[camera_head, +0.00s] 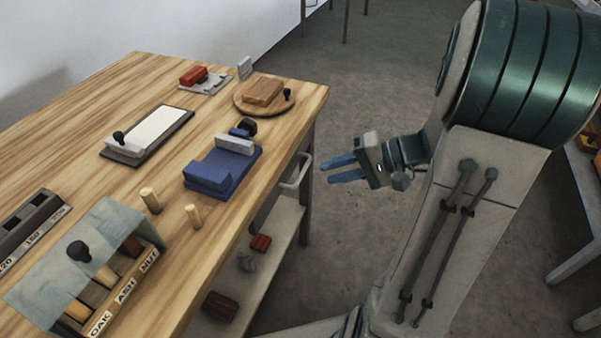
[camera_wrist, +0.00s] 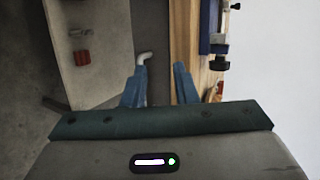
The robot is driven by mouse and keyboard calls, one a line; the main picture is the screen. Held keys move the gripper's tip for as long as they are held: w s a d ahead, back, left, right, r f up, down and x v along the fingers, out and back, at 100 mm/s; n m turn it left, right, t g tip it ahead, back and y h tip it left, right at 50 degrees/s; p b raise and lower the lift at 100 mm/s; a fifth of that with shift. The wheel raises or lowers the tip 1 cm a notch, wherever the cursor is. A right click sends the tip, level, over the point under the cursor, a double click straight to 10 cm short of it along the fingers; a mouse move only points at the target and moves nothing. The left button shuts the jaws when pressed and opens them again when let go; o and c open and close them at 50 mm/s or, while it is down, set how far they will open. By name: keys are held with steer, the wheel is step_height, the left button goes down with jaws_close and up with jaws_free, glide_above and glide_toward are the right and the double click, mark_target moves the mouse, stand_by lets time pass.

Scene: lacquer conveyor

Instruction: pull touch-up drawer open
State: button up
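The drawer under the workbench's edge has a pale bar handle (camera_head: 297,176) on its grey front; the drawer looks shut. The handle also shows in the wrist view (camera_wrist: 146,57), just ahead of the left fingertip and not centred between the fingers. My gripper (camera_head: 328,170) is open and empty, its two blue fingers pointing at the handle from the right, a short gap away in the head view. The fingers stand apart in the wrist view (camera_wrist: 160,66) too. I cannot tell whether the left finger touches the handle.
The wooden bench top (camera_head: 95,95) holds a blue vise-like block (camera_head: 225,172), a round board with a wooden block (camera_head: 263,92), a white plate (camera_head: 158,128) and a labelled peg rack (camera_head: 100,255). A lower shelf (camera_head: 275,225) carries small red items.

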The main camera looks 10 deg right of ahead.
mark_target(307, 167)
steer(key=w+d+f+m+t+b, duration=0.2)
steer(key=w+d+f+t+b, duration=0.25)
steer(key=d+f, duration=0.25)
steer(key=shift+y, duration=0.4)
steer(key=b+x, duration=0.1)
steer(key=x, duration=1.2)
steer(key=shift+s+a+r, duration=0.1)
steer(key=shift+a+r, duration=0.05)
jaws_close()
